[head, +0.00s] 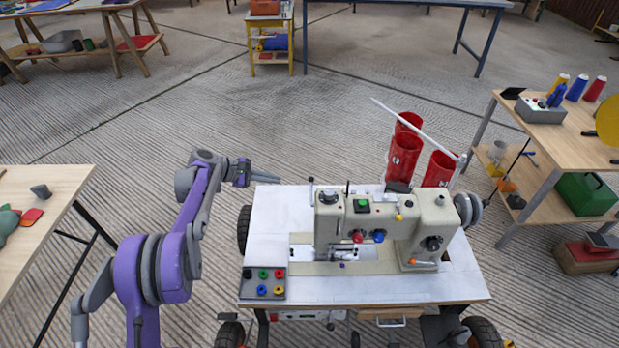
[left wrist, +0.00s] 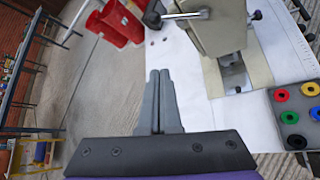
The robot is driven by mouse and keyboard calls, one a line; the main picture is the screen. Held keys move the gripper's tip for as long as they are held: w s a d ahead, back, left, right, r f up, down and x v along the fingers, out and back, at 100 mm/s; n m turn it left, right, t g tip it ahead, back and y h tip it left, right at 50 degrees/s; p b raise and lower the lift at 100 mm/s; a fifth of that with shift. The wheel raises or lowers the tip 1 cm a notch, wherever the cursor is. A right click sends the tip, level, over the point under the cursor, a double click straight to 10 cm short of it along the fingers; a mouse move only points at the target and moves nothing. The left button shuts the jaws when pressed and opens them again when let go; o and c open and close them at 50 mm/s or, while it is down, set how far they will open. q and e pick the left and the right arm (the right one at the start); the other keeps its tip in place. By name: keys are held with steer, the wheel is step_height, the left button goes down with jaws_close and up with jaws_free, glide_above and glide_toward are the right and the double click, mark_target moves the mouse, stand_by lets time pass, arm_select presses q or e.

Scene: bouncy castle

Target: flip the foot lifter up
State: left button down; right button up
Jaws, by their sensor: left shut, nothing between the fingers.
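The cream sewing machine (head: 385,225) stands on a white-topped wheeled table (head: 275,220). A metal lever with a dark round end (left wrist: 185,15) sticks out from the machine head in the left wrist view; it may be the foot lifter, but I cannot be sure. The presser foot area (left wrist: 235,75) shows below the head. My left gripper (head: 278,179) is at the table's far left edge, left of the machine head and apart from it. Its fingers (left wrist: 160,78) are shut together and empty. My right gripper is not in view.
A grey tray of coloured bobbins (head: 263,283) lies at the table's front left. A wooden shelf table (head: 560,150) stands at right. The floor left of the table is clear around my arm.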

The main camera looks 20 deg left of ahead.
arm_select(q)
steer(key=shift+w, duration=0.1)
steer(key=shift+f, duration=0.1)
steer(key=b+x, duration=0.2)
steer(key=x, duration=0.8)
steer(key=r, duration=0.1)
steer(key=s+d+r, duration=0.1)
steer(key=r, duration=0.1)
steer(key=shift+s+d+r, duration=0.2)
steer(key=shift+s+d, duration=0.05)
steer(key=shift+d, duration=0.15)
steer(key=shift+r, duration=0.1)
steer(key=shift+s+r, duration=0.1)
steer(key=shift+r, duration=0.05)
